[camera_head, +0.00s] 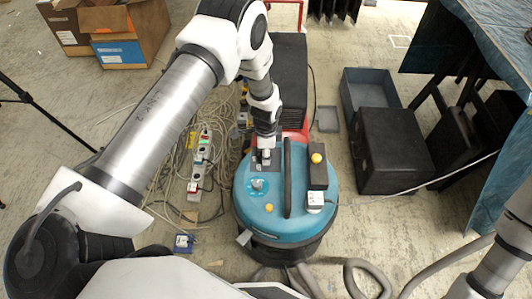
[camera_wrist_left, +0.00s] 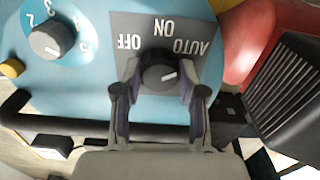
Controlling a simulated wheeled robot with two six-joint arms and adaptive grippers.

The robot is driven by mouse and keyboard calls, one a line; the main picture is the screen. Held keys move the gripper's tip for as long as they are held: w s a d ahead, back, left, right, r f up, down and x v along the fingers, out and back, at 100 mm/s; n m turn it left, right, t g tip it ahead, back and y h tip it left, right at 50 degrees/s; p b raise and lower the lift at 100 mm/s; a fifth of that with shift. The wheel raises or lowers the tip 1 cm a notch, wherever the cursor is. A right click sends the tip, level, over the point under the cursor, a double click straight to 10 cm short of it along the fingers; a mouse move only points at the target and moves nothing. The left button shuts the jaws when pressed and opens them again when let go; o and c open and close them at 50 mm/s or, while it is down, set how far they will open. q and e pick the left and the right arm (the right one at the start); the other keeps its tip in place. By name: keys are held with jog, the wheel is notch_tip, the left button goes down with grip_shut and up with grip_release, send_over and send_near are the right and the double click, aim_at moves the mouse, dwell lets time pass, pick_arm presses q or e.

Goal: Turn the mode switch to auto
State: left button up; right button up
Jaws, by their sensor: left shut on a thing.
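The mode switch (camera_wrist_left: 158,72) is a dark round knob on a grey plate with upside-down labels ON, OFF and AUTO, in the left wrist view. Its white mark points right, towards the AUTO side; I cannot tell if it lines up with AUTO. My left gripper (camera_wrist_left: 160,92) is shut on the knob, one finger on each side. In the head view my left gripper (camera_head: 265,154) reaches down to the blue round lid (camera_head: 263,222) and hides most of the switch. My right gripper is out of view.
A numbered dial (camera_wrist_left: 48,38) sits beside the switch plate, and a black handle bar (camera_head: 288,180) crosses the lid. A black box with a yellow knob (camera_head: 316,158) is to the right. Cables and a power strip (camera_head: 201,160) lie left; a black case (camera_head: 388,150) stands right.

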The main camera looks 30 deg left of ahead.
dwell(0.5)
pick_arm(q)
jog(key=o, duration=1.1)
jog(key=shift+o, duration=0.2)
jog(key=shift+r, duration=0.1)
notch_tip(320, 180, up, 12)
